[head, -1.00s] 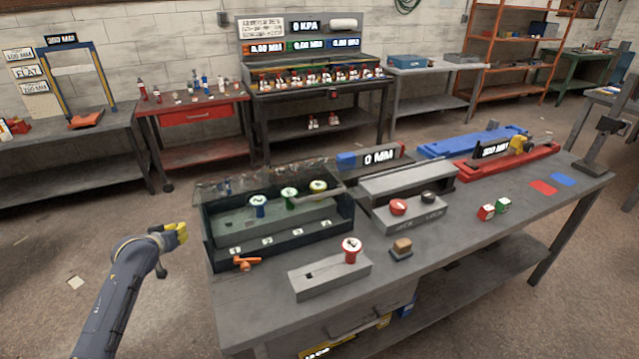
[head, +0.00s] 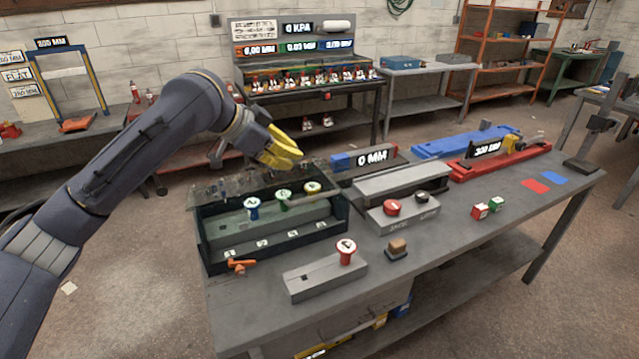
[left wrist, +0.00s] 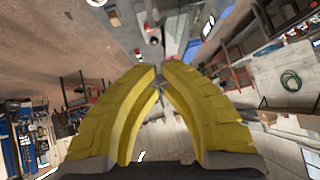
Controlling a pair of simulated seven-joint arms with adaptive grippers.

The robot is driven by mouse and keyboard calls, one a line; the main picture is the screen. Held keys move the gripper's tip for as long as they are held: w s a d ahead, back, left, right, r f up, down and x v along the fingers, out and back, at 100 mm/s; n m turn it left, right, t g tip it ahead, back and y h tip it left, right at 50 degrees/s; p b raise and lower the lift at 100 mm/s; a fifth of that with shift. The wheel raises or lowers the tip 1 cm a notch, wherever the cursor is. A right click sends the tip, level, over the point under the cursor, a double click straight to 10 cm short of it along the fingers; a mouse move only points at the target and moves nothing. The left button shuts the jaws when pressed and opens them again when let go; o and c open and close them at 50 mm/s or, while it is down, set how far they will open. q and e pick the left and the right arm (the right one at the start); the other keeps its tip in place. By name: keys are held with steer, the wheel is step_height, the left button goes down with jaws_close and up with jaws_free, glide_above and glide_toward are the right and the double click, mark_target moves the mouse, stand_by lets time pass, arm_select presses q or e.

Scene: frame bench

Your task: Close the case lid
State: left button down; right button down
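The dark green case (head: 275,249) stands at the left end of the grey bench, open at the top. Its see-through lid (head: 222,187) is swung back along the case's far side. Blue (head: 253,208), green (head: 283,197) and yellow (head: 312,190) knobs stand inside. My left gripper (head: 296,157) is in the air and appears above and beyond the lid, apart from it as far as I can tell. In the left wrist view its yellow fingers (left wrist: 161,69) come together at the tips with nothing between them. My right gripper is not in view.
An orange handle (head: 240,265) lies by the case's front left corner. A grey block with a red knob (head: 346,250) stands in front. A grey box with red and black knobs (head: 405,212) and a 0 MM display (head: 372,158) are right of the case.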

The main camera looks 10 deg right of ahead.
arm_select(q)
glide_above(316, 197)
step_height(316, 197, down, 9)
steer(key=shift+d+f, duration=0.1)
steer(key=shift+f, duration=0.9)
steer(key=shift+f, duration=0.1)
